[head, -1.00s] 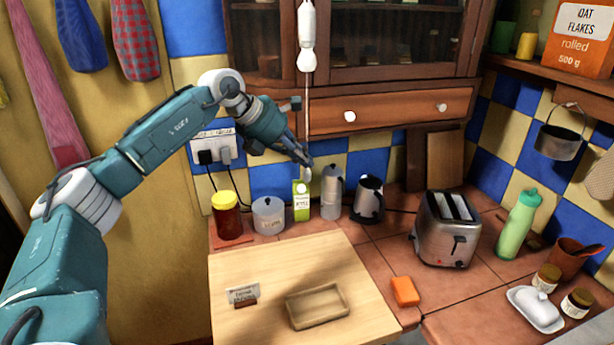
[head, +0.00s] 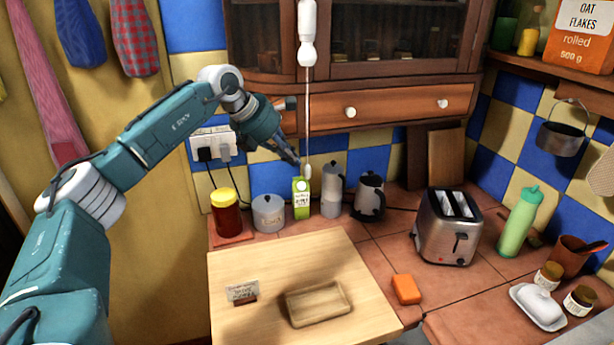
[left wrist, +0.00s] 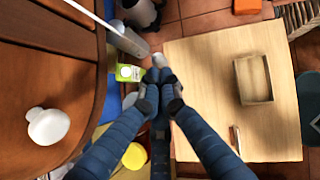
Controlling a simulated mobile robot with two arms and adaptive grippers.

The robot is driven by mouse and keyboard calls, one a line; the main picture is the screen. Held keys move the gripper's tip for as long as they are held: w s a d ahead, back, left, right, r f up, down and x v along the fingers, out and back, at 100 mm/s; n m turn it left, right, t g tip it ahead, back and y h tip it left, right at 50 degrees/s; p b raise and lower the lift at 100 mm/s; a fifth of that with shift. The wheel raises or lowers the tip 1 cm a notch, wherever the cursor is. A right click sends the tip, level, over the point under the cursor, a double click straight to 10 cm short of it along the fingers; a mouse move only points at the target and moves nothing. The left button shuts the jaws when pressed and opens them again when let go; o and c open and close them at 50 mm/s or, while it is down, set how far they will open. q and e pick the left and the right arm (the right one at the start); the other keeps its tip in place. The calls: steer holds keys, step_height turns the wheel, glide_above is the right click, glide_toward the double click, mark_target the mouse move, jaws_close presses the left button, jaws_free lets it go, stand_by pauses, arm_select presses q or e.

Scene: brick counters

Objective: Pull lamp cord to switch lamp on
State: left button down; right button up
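The lamp (head: 307,35) is a white fitting at the top of the head view, in front of the cabinet. Its thin pale cord (head: 308,115) hangs down to a small white knob (head: 307,171). The knob also shows in the left wrist view (left wrist: 160,60), right at the fingertips. My left gripper (head: 299,163) has its fingertips drawn together at the knob; in the left wrist view (left wrist: 159,74) the fingers look shut on its near end. The cord looks straight. I cannot tell whether the lamp is lit. My right gripper is not in view.
The cabinet drawer (head: 385,113) is close behind the cord. A toaster (head: 435,232) stands right.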

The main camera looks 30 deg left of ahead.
arm_select(q)
steer(key=b+x, duration=0.1)
steer(key=x, duration=0.2)
steer(key=shift+w+d+f, duration=0.1)
steer(key=shift+f, duration=0.1)
steer(key=shift+s+a+r, duration=0.1)
steer(key=shift+s+a, duration=0.2)
steer(key=shift+s, duration=0.4)
steer(key=shift+s+a+r, duration=0.1)
steer(key=shift+s+a, duration=0.15)
steer(key=shift+s, duration=0.45)
steer(key=v, duration=1.2)
